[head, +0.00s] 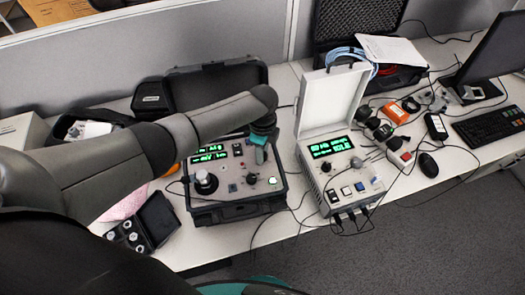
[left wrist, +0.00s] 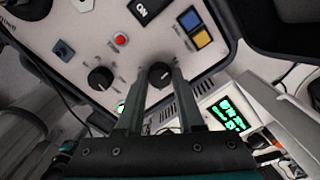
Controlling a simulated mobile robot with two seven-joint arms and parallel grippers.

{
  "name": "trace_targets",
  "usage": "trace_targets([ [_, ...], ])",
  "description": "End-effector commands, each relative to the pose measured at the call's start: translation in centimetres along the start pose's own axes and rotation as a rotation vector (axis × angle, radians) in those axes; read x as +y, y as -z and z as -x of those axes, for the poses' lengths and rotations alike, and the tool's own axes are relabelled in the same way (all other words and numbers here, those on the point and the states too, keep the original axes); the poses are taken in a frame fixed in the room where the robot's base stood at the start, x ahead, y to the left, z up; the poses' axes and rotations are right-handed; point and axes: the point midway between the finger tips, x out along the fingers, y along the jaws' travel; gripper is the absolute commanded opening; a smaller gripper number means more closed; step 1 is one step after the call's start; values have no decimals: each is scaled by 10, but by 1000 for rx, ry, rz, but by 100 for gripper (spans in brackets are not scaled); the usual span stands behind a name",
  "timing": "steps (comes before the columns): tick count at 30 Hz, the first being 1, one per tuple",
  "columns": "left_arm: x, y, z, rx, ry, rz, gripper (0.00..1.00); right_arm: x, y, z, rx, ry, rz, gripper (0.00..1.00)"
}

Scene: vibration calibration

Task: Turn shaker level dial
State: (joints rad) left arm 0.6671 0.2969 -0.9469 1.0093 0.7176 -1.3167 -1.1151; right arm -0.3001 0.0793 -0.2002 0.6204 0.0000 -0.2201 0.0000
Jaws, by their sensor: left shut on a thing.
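The shaker unit (head: 222,180) is a grey panel in an open black case, left of centre in the head view. It has a green display, a large round black mount, small knobs and buttons. My left gripper (head: 263,140) reaches down over the panel's upper right corner and hides what is under it. In the left wrist view, my left gripper (left wrist: 160,78) is shut on a black dial (left wrist: 160,73), one finger on each side. A second black dial (left wrist: 101,78) sits to its left, with a red button (left wrist: 121,39) above. My right gripper is not in view.
A white instrument (head: 338,165) with a raised lid and green display stands right of the shaker. Several cables run around both. A small open black box (head: 150,222) lies at the front left. A mouse (head: 428,165) and keyboard (head: 490,126) are at the right.

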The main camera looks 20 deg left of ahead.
Motion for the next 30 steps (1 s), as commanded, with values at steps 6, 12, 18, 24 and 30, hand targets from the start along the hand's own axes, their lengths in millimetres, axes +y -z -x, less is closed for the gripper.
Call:
trace_targets([
  [6,-1,0,1,0,2,-83,0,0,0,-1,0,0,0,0],
  [12,-1,0,1,0,2,-114,0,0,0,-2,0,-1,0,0],
  [18,-1,0,1,1,2,-119,0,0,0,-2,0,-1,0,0],
  [24,-1,0,1,1,2,-118,0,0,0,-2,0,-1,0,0],
  [30,-1,0,1,1,2,-117,49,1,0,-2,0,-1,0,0],
])
